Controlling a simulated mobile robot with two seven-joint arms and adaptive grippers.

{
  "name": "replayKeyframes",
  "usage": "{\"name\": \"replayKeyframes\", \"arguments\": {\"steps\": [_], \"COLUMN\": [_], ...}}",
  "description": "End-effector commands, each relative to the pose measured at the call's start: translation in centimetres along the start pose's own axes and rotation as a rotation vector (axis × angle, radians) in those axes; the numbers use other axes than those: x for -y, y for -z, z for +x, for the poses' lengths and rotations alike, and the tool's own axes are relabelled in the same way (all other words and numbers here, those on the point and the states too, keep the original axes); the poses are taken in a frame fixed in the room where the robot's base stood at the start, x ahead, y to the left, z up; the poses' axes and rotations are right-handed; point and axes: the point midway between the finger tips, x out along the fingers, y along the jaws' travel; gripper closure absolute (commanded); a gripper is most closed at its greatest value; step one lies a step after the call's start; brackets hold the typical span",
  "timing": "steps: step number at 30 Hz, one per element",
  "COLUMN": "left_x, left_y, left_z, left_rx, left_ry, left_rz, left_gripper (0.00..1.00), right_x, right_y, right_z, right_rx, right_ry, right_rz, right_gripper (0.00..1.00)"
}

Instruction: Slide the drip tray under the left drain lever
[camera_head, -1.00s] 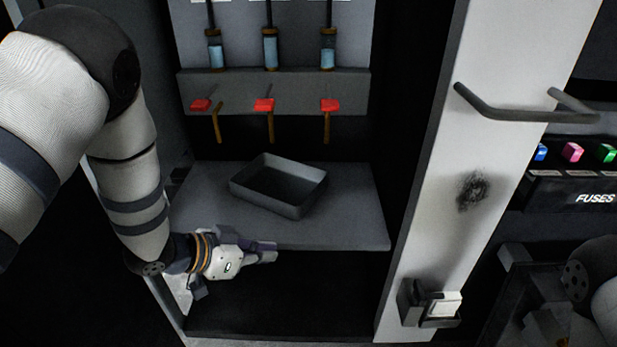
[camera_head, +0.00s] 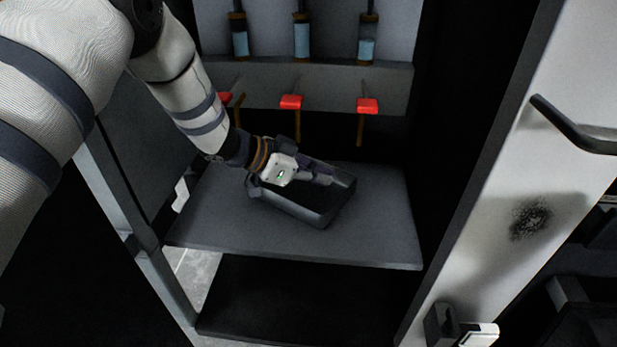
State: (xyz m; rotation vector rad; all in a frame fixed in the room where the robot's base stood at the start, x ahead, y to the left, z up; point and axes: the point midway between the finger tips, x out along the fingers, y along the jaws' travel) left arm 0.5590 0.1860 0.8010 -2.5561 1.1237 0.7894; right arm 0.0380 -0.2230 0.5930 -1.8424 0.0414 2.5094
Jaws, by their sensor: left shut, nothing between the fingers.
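The drip tray (camera_head: 318,214) is a dark grey open box on the grey shelf (camera_head: 290,244), turned at an angle. It lies below and between the middle lever (camera_head: 291,102) and the right lever (camera_head: 367,106). The left drain lever (camera_head: 225,97) is red and partly hidden behind my left arm. My left gripper (camera_head: 325,176) is shut and empty. Its fingers reach over the tray's opening and hide part of its far and left rim; I cannot tell if they touch it. My right gripper is not in view.
Brown spouts hang under the levers, with glass tubes of blue liquid (camera_head: 302,41) above. A pale panel with a handle (camera_head: 575,130) stands at the right. The shelf is bare to the left and front of the tray.

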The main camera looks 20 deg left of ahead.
Motion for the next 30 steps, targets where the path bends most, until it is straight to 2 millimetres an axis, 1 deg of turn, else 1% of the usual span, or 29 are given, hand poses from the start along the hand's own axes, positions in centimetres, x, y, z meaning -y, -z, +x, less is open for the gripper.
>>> {"name": "replayKeyframes", "arguments": {"steps": [1,3,9,11,15,30], "left_x": [-0.1,0.0,-0.1,0.0,-0.1,-0.1], "left_y": [0.4,1.2,3.2,2.7,1.9,1.6], "left_z": [1.1,2.3,5.1,5.3,5.8,5.8], "left_rx": [0.002,0.002,0.002,0.001,0.001,0.006], "left_ry": [-0.003,-0.002,-0.002,0.000,-0.001,-0.001], "left_rz": [0.001,0.001,-0.001,-0.003,-0.002,-0.003], "left_gripper": [1.00,1.00,1.00,1.00,1.00,1.00], "right_x": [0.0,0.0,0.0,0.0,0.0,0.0], "right_y": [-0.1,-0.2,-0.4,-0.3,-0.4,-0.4], "right_z": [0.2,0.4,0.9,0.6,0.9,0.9], "right_rx": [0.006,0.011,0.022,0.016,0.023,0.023], "right_ry": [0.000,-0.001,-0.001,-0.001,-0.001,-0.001], "right_rz": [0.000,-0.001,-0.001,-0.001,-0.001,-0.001], "right_gripper": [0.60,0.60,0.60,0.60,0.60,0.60]}}
